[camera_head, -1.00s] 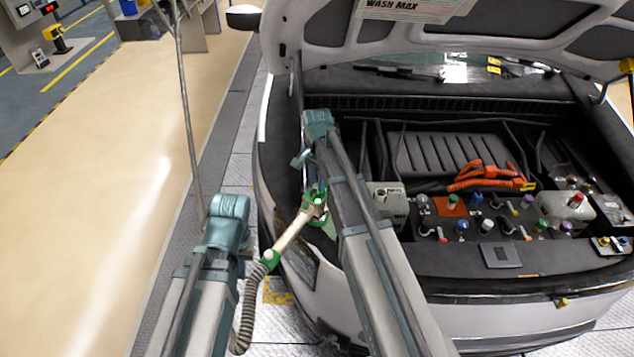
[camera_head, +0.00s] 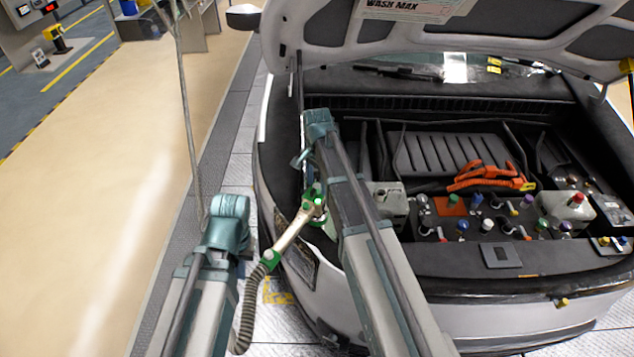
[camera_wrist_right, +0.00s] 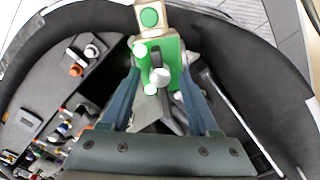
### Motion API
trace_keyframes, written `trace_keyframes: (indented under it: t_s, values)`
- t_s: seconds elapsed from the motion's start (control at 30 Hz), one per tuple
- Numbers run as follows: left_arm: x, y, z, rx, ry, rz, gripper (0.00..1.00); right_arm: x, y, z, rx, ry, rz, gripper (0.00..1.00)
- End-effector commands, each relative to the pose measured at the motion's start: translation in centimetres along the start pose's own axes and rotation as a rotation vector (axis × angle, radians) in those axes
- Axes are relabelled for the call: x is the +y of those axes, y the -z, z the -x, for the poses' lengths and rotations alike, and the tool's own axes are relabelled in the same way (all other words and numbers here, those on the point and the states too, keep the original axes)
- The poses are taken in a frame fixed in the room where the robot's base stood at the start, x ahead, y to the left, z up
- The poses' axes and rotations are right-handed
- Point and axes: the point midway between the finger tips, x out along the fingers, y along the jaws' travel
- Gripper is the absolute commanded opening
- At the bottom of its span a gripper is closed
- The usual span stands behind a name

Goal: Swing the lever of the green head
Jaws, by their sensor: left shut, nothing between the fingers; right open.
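The green head (camera_head: 313,205) is at the car's left front corner in the head view. It joins a tan metal handle (camera_head: 289,232) with a ribbed dark hose behind it. In the right wrist view the green head (camera_wrist_right: 174,62) lies between the fingers of my right gripper (camera_wrist_right: 161,72), which is open. I cannot tell which part is the lever. My left arm shows at the lower left, but its fingers are hidden.
The open engine bay holds a row of coloured caps (camera_head: 487,226) and orange cables (camera_head: 488,177). The raised hood (camera_head: 350,40) hangs above. My right arm crosses the car's left front corner. The pale floor (camera_head: 90,220) at the left is clear.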

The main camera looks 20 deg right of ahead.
Motion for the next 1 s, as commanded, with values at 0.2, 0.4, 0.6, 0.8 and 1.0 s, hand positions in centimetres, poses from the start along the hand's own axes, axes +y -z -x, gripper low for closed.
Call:
trace_keyframes:
  t_s: [0.2,0.4,0.6,0.8,1.0]
  values:
    - [-0.1,0.0,0.6,0.000,0.000,0.001,0.00,0.0,0.0,0.6,0.000,0.000,0.000,0.61]
    - [-0.2,-0.1,2.5,0.000,-0.001,0.004,0.00,0.0,0.0,2.5,0.000,0.000,0.000,0.61]
    - [-0.5,-0.3,5.4,-0.001,-0.001,0.005,0.00,0.0,0.0,5.4,0.000,0.000,0.000,0.61]
    - [-0.8,-0.5,8.5,-0.002,-0.001,0.002,0.00,0.0,0.0,8.6,0.000,0.000,0.000,0.61]
    - [-1.1,-0.8,11.6,-0.004,-0.002,0.006,0.00,0.0,0.0,11.6,0.000,0.000,0.000,0.61]
